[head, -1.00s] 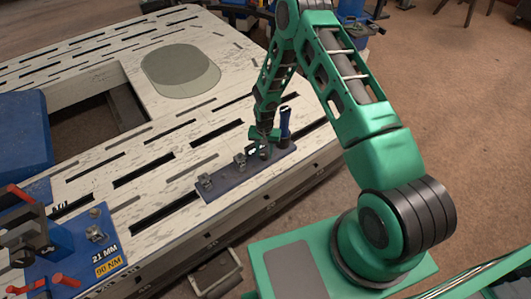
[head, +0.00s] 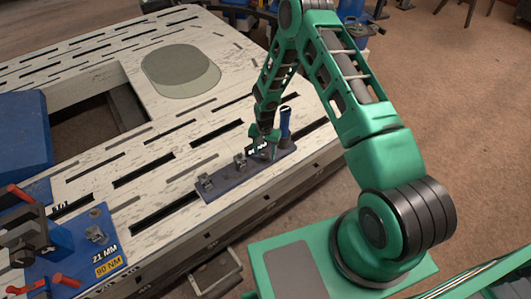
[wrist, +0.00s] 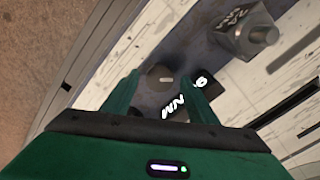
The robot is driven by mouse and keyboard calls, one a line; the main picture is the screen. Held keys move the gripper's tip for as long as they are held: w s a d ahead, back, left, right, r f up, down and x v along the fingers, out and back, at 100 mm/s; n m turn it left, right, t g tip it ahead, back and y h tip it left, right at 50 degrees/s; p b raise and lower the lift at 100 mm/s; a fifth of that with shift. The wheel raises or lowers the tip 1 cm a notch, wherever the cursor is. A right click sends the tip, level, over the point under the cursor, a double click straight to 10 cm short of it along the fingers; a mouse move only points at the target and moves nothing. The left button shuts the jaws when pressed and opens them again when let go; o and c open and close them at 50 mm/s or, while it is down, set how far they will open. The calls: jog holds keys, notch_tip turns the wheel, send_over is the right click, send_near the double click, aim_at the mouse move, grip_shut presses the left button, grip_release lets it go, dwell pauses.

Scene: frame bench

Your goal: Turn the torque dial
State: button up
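The torque dial (wrist: 160,78) is a dark round knob with a small light mark on top, in the wrist view. My gripper (wrist: 160,88) has one green finger on each side of it. The fingertips are close to the dial, but I cannot tell if both press on it. Beside the right finger is a black display (wrist: 189,97) with white characters ending in NM, partly hidden by that finger. In the head view, my gripper (head: 264,137) is low over the right part of the dark fixture plate (head: 222,185), and it hides the dial there.
A metal bolt block (wrist: 245,35) stands on the plate; two such blocks show in the head view, one in the middle (head: 239,160). A blue-topped post (head: 285,122) stands close to my gripper. A blue board (head: 75,255) is at lower left. The slotted bench top behind is mostly clear.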

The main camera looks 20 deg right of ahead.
jog(key=shift+s, duration=0.1)
jog(key=shift+a+r, duration=0.1)
jog(key=shift+r, duration=0.05)
notch_tip(320, 180, up, 10)
jog(key=shift+r, duration=0.15)
dwell(0.4)
jog(key=shift+r, duration=0.1)
dwell(0.3)
notch_tip(320, 180, up, 15)
jog(key=h, duration=0.1)
send_over(265, 154)
jog(key=s+d, duration=0.4)
jog(key=d, duration=0.5)
jog(key=s+d+r, duration=0.6)
jog(key=s+r, duration=0.2)
jog(key=r, duration=0.3)
jog(key=s+d+r, duration=0.1)
jog(key=s+r, duration=0.3)
jog(key=s, duration=0.5)
jog(key=s+r, duration=0.4)
jog(key=s, duration=0.5)
jog(key=s+d+r+n+y, duration=0.1)
jog(key=s+r, duration=0.3)
jog(key=s, duration=0.6)
jog(key=shift+d+r, duration=0.2)
jog(key=shift+d, duration=0.15)
